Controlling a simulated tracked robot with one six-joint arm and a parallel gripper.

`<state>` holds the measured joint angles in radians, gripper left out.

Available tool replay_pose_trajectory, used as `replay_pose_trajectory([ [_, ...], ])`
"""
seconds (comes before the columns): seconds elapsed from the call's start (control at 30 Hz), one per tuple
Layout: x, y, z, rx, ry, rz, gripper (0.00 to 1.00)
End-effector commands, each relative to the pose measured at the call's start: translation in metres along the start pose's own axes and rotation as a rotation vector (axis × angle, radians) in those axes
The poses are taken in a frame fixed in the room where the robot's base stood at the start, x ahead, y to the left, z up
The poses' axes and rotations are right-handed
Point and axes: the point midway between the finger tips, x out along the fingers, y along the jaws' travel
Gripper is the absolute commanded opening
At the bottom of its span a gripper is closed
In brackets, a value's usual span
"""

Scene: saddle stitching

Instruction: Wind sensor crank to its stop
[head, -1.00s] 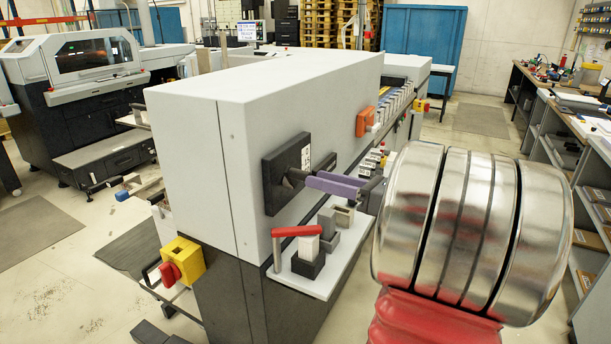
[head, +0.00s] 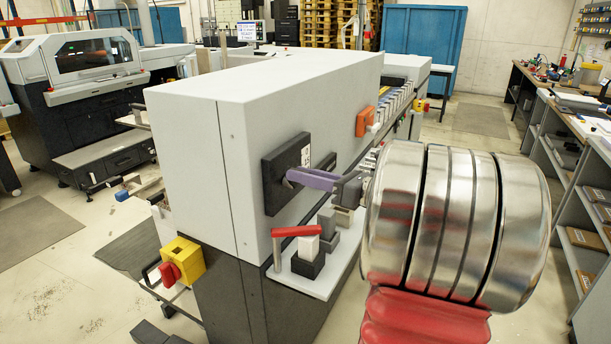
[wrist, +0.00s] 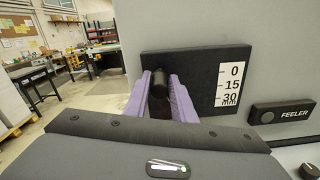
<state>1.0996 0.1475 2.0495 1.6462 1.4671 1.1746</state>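The sensor crank shows in the wrist view as a short black grip (wrist: 159,78) in front of a black plate (wrist: 208,82) with a scale marked 0, 15, 30 mm. In the head view the plate (head: 273,185) is on the machine's end face. My gripper (wrist: 159,84) has its two purple fingers on either side of the black grip, also seen in the head view (head: 291,174). The fingers are apart with the grip between them; whether they press on it cannot be told. The fingers hide most of the crank in the head view.
Below my gripper a white shelf (head: 318,283) carries a red-topped lever (head: 297,231) and grey blocks (head: 327,222). An orange box (head: 366,121) is on the machine face to the right. A FEELER label (wrist: 283,111) is right of the plate. The floor aisle at right is free.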

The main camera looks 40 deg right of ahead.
Motion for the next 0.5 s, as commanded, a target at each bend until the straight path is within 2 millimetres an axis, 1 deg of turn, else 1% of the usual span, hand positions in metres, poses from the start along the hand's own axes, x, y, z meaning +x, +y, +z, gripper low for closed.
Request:
replay_pose_trajectory([
  [0.03, -0.0001, 0.0000, 0.0000, 0.000, 0.000, 0.000, 0.19],
  [0.07, -0.0001, 0.0000, 0.0000, 0.000, 0.000, 0.000, 0.17],
  [0.3, -0.0002, -0.0003, 0.0000, 0.000, 0.000, -0.001, 0.00],
  [0.37, -0.0002, -0.0004, 0.0000, 0.000, 0.000, -0.001, 0.00],
  [0.4, -0.0021, -0.0043, 0.0005, 0.000, 0.000, -0.003, 0.00],
  [0.5, -0.0019, -0.0027, 0.0003, -0.001, -0.001, -0.005, 0.00],
])
